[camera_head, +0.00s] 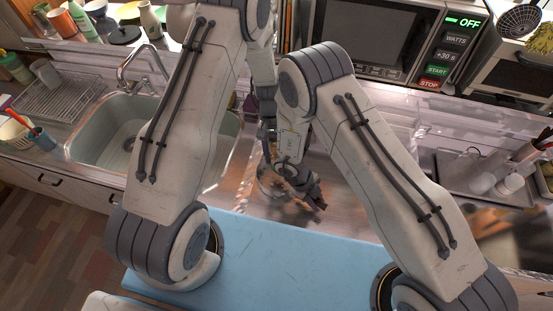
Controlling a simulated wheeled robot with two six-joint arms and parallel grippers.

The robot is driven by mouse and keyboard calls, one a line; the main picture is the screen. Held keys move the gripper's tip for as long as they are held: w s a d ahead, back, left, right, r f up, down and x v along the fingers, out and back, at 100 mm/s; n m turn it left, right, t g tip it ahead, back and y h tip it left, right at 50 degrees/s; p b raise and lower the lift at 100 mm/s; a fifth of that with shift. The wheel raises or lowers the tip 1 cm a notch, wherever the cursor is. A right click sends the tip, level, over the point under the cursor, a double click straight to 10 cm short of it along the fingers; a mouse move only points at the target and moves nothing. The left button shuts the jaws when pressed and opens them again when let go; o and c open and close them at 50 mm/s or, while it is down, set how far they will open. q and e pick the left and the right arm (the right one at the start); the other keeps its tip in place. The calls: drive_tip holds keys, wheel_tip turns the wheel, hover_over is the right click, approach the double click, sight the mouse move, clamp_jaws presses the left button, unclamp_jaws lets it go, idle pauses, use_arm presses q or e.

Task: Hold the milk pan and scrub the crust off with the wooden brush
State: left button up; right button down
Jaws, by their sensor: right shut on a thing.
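A small grey metal vessel, which looks like the milk pan (268,187), is on the counter in the middle, mostly hidden behind my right gripper. Any crust on it cannot be made out. My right gripper (308,193) is low over the counter, just right of the pan, and shut on a thin brown piece that looks like the wooden brush (284,171). Whether the brush touches the pan cannot be told. My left gripper (268,133) is above and behind the pan, partly hidden by my arms. Its fingers are too small and covered to read.
A sink (100,128) with a tap (140,65) is at left, beside a wire dish rack (62,95). A microwave (370,35) stands at the back. A tray (480,175) with white cups is at right. A blue surface (290,262) lies in front.

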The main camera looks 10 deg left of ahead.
use_arm(q)
drive_tip(key=shift+r, duration=0.2)
use_arm(e)
drive_tip(key=c, duration=0.6)
unclamp_jaws()
drive_tip(key=v, duration=1.2)
